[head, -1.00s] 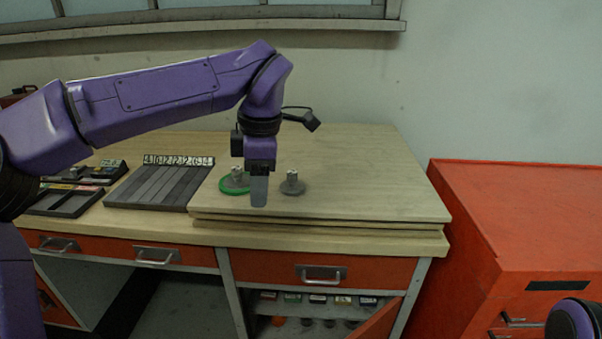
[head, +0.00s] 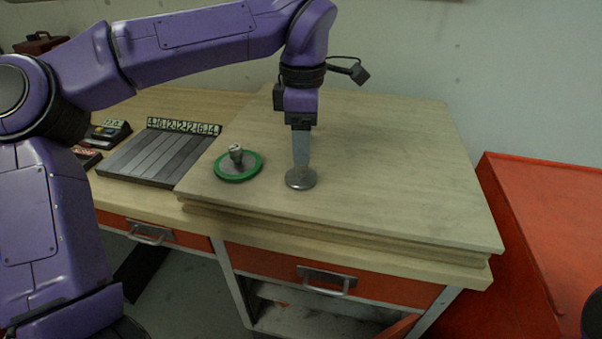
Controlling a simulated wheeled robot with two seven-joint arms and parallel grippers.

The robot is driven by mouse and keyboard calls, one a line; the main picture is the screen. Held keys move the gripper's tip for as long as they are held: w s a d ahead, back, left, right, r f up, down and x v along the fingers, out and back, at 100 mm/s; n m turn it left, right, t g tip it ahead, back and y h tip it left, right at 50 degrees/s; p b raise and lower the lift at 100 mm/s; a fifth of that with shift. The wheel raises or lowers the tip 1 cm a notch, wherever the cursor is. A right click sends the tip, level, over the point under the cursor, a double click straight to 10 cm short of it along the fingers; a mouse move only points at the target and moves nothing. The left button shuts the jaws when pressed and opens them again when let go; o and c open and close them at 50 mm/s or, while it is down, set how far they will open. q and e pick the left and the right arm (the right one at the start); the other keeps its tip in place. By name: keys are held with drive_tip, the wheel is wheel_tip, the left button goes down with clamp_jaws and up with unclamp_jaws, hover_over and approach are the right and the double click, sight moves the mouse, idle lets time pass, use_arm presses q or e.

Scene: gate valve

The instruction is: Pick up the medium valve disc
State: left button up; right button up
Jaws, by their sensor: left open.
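Two valve discs lie flat on the stacked boards. One is a grey disc with a green rim (head: 232,172) and an upright metal stem. The other is a smaller plain grey disc (head: 301,182) to its right. I cannot tell from the picture alone which one is called medium. My left gripper (head: 302,166) points straight down over the plain grey disc, and its open fingers hide that disc's stem. Whether the fingers touch the disc cannot be seen. My right gripper is out of view.
A dark slotted tray (head: 158,155) with a row of number tags (head: 184,126) lies to the left on the workbench. The stacked boards (head: 400,170) are clear right of the discs. A red cabinet (head: 550,230) stands to the right.

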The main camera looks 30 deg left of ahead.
sight(301, 170)
use_arm(q)
drive_tip(key=f, duration=0.5)
drive_tip(key=shift+w+a, duration=0.25)
drive_tip(key=shift+w, duration=0.1)
drive_tip(key=shift+s+f, duration=0.2)
drive_tip(key=shift+f, duration=0.15)
clamp_jaws()
